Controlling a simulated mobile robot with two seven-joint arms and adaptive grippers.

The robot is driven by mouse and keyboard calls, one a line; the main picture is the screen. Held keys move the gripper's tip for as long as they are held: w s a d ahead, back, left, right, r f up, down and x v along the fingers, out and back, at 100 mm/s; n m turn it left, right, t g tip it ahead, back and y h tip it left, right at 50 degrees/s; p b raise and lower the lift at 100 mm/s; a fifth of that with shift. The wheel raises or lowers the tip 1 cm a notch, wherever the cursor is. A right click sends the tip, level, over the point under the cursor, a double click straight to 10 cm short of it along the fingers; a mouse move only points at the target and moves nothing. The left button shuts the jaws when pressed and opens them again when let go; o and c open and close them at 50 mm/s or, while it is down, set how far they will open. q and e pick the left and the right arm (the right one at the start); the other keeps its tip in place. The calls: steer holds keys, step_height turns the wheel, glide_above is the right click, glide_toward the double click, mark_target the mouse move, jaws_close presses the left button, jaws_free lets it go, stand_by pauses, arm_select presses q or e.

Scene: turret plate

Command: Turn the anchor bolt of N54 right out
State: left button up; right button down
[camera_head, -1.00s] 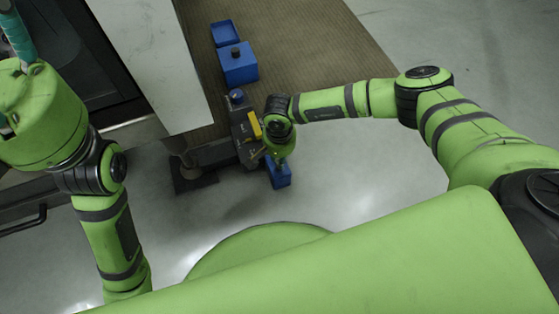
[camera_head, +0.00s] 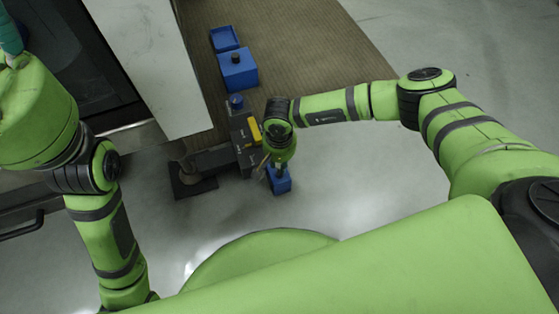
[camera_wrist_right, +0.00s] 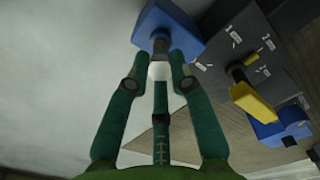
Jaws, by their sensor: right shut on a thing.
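A dark turret plate (camera_head: 243,160) stands off the edge of the brown mat, with a blue block (camera_head: 280,184) at its near end. In the right wrist view the blue block (camera_wrist_right: 178,24) has a short dark bolt head (camera_wrist_right: 160,40) facing my fingers. My right gripper (camera_wrist_right: 158,68) is closed around this bolt, with a pale round part between the fingers. In the head view the right gripper (camera_head: 276,165) is over the blue block, its fingertips partly hidden. I cannot read N54 on the small labels. Only part of my left gripper (camera_head: 10,38) shows, at the top left corner.
A blue box with a dark knob (camera_head: 238,70) and a blue tray (camera_head: 224,39) lie on the mat. A white cabinet (camera_head: 155,60) stands left. The floor right is clear.

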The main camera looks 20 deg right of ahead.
steer(key=shift+r+p, duration=2.7)
steer(key=shift+r, duration=0.75)
